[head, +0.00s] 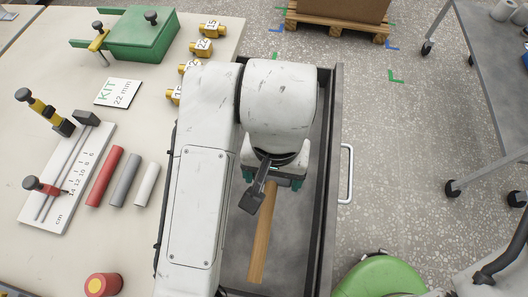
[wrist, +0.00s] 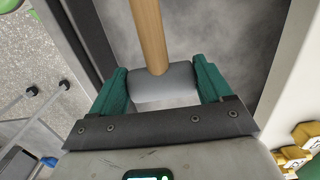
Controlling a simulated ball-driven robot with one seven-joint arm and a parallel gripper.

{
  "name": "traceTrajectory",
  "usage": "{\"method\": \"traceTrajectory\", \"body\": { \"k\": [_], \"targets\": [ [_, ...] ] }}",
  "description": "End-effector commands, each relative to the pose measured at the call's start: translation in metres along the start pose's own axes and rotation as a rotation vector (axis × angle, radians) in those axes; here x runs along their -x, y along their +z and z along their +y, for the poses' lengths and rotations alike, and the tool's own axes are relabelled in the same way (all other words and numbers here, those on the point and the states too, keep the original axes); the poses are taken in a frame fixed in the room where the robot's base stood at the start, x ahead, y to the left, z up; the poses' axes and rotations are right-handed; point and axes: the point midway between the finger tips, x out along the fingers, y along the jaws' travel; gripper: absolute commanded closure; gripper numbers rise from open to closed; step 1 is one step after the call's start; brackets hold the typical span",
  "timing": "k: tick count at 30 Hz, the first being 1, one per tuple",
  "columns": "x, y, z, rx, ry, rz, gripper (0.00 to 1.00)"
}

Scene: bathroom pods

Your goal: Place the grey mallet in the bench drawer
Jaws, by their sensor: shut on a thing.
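The grey mallet has a wooden handle (head: 262,235) and a grey head (wrist: 166,84). In the wrist view the head sits between the green fingers of my gripper (wrist: 164,88), which is shut on it. In the head view my gripper (head: 272,178) is over the open bench drawer (head: 331,185), and the mallet head is hidden beneath it. The handle runs toward the drawer's near end, within its outline. The grey drawer floor also shows behind the mallet in the wrist view (wrist: 235,32). I cannot tell whether the mallet touches the floor.
The bench (head: 60,165) lies left of the drawer, with a green box (head: 142,38), yellow numbered fittings (head: 200,48), coloured rods (head: 126,180) and a ruler plate (head: 68,180). A green rounded seat (head: 382,278) is at the near right. Speckled floor is clear right of the drawer handle (head: 347,173).

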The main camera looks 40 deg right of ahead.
Motion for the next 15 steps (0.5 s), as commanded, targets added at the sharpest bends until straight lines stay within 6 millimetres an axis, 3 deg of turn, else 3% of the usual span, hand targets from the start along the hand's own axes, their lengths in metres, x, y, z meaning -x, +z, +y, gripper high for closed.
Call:
{"method": "traceTrajectory", "body": {
  "k": [7, 9, 15],
  "targets": [
    [-0.023, -0.057, -0.015, -0.001, 0.005, 0.000, 0.64],
    [-0.040, -0.067, -0.018, 0.003, 0.006, 0.001, 0.64],
    [-0.064, -0.089, -0.025, 0.002, 0.003, 0.001, 0.64]
  ]
}}
